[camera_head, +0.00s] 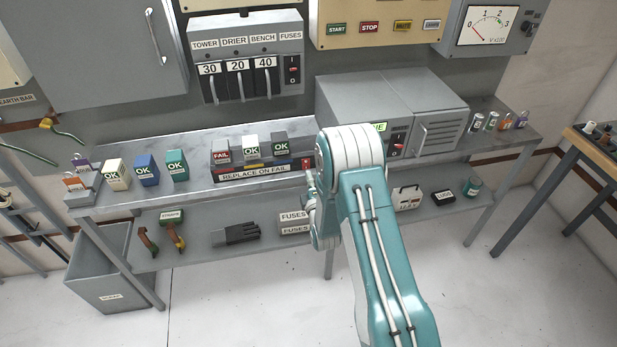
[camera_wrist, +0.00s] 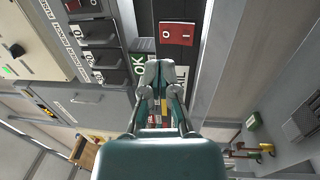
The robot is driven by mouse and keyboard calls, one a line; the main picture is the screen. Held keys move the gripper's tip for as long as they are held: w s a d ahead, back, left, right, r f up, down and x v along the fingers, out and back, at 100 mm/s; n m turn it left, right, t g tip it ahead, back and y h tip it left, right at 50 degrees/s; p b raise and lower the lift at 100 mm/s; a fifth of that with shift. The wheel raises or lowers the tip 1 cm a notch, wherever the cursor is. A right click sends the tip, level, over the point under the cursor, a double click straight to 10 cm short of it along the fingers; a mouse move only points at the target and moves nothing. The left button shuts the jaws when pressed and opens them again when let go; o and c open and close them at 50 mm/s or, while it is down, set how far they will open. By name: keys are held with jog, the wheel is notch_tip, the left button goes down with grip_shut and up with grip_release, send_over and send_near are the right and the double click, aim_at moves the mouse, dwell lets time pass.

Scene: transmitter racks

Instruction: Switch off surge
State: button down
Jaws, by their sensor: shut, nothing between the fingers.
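A dark strip labelled "REPLACE ON FAIL" (camera_head: 254,172) lies on the grey bench and holds one FAIL block (camera_head: 222,153) and two OK blocks. A red rocker switch (camera_head: 307,163) sits at its right end. In the wrist view this red switch (camera_wrist: 178,33), marked O and I, is just beyond my fingertips and slightly right. No label reading "surge" is legible. My gripper (camera_wrist: 160,68) is shut and empty, apart from the switch as far as I can tell. In the head view my arm partly hides my gripper (camera_head: 311,190) at the bench's front edge.
A fuse panel (camera_head: 245,60) with 30, 20 and 40 handles and its own red switch (camera_head: 293,69) hangs behind. A grey cabinet (camera_head: 390,95) stands right of the strip, partly behind my arm. Several small blocks stand left on the bench.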

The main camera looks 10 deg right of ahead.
jog(key=s+r, duration=0.1)
jog(key=s, duration=0.7)
jog(key=shift+s, duration=0.4)
jog(key=shift+r, duration=0.1)
notch_tip(320, 180, up, 17)
jog(key=s+m+g, duration=0.3)
jog(key=m+g, duration=0.4)
jog(key=m, duration=0.2)
jog(key=s+r+m+g, duration=0.3)
jog(key=s+r+m, duration=0.1)
jog(key=s, duration=0.9)
jog(key=s+r+m+g, duration=0.3)
jog(key=s+r+m, duration=0.1)
jog(key=s, duration=0.8)
jog(key=shift+s+m+g, duration=0.35)
jog(key=shift+m+g, duration=0.05)
jog(key=shift+m, duration=0.1)
